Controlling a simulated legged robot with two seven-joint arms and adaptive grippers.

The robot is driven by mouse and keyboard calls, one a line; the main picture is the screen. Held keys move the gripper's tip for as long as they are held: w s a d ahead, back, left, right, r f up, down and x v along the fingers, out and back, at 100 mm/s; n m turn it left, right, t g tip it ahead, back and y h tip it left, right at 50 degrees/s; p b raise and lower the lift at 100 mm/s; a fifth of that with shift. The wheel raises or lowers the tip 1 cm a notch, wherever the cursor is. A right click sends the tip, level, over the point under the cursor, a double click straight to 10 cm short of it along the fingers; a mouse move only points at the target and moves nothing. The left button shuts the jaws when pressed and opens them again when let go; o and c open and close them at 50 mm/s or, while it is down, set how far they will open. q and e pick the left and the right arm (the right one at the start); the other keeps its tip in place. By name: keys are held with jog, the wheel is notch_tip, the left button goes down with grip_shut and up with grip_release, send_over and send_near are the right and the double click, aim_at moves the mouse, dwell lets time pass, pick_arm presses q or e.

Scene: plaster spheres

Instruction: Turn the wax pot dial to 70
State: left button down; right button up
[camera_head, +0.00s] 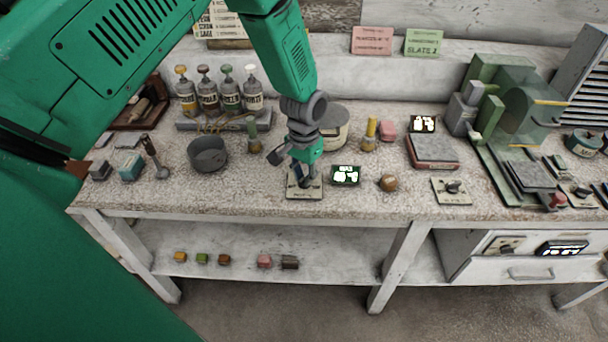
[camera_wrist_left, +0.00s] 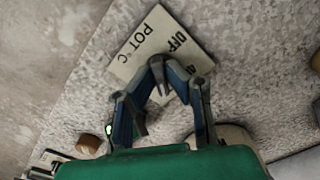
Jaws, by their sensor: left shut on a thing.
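My left gripper (camera_head: 303,183) points down over the pot dial plate (camera_head: 303,192) near the bench's front edge. The left wrist view shows the plate (camera_wrist_left: 160,45) with "POT °C" and "OFF" printed on it. My left gripper (camera_wrist_left: 160,105) is shut on the dial there; the fingers hide most of the knob. A small dark display (camera_head: 345,175) with lit digits stands just right of the plate; its digits look like 69 or 67 but are blurred. The wax pot (camera_head: 333,131), a pale round vessel, stands behind my gripper and is partly hidden. My right gripper is not in view.
A brown round knob-like piece (camera_head: 388,183) and another dial plate (camera_head: 452,190) lie to the right. A grey bowl (camera_head: 208,154) stands to the left. Several bottles (camera_head: 231,94) stand behind. A green machine (camera_head: 510,110) fills the right end.

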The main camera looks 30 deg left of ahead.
aim_at(305, 175)
pick_arm(q)
jog(key=shift+w+r, duration=0.15)
jog(key=shift+w, duration=0.25)
jog(key=c, duration=1.8)
grip_release()
jog(key=shift+o, duration=0.9)
jog(key=shift+f, duration=0.2)
jog(key=shift+r, duration=0.1)
jog(key=shift+s+r, duration=0.1)
jog(key=shift+r, duration=0.15)
notch_tip(305, 175, up, 11)
jog(key=shift+r, duration=0.1)
